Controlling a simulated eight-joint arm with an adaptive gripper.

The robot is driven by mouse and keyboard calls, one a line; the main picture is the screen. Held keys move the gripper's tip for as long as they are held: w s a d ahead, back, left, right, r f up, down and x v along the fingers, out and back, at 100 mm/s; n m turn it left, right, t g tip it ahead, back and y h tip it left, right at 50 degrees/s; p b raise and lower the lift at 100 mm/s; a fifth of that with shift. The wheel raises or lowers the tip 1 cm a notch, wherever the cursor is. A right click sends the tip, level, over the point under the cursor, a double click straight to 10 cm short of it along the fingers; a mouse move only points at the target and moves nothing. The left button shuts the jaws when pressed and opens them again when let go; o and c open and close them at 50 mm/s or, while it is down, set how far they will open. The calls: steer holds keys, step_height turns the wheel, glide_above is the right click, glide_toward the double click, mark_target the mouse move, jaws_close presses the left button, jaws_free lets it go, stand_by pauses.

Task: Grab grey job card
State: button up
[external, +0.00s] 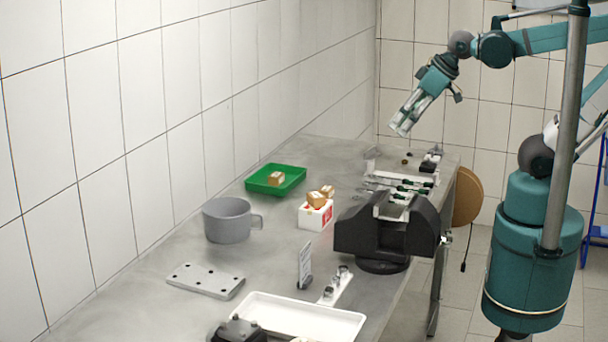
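A small pale grey card (305,259) with faint markings stands upright in a dark holder on the bench, behind the white tray. It looks like the job card, but its print is too small to read. My gripper (401,129) hangs in the air above the far end of the bench, tilted down and to the left. It is far from the card and touches nothing visible. The gap between its fingers is too small to make out.
A black vise (388,231) stands right of the card. A grey mug (229,222), drilled plate (205,280), green tray (275,180), white-red box (315,215) and white tray (303,319) share the bench. Tools (400,185) lie at the far end.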

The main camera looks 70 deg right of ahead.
mark_target(306, 247)
steer(key=w+a+f+n+g+y, duration=0.1)
steer(key=w+a+f+n+g, duration=0.15)
steer(key=w+a+n, duration=0.55)
steer(key=w+a+f+n+g, duration=0.1)
steer(key=w+a+f+g, duration=0.2)
steer(key=a, duration=0.9)
steer(key=a+f+n, duration=0.2)
steer(key=a+f, duration=0.2)
steer(key=a, duration=0.3)
steer(key=w+a+f+n, duration=0.1)
steer(key=a+f+n, duration=0.2)
steer(key=a+f, duration=0.2)
steer(key=w+a+f+n+g+h+b, duration=0.1)
steer(key=a+f+n, duration=0.1)
steer(key=a+f, duration=0.3)
steer(key=shift+w+a+n, duration=0.2)
steer(key=shift+a+n, duration=0.2)
steer(key=shift+a, duration=2)
steer(key=shift+s+a+f, duration=0.15)
steer(key=shift+a+f, duration=0.25)
steer(key=shift+f, duration=0.05)
steer(key=shift+f, duration=1.3)
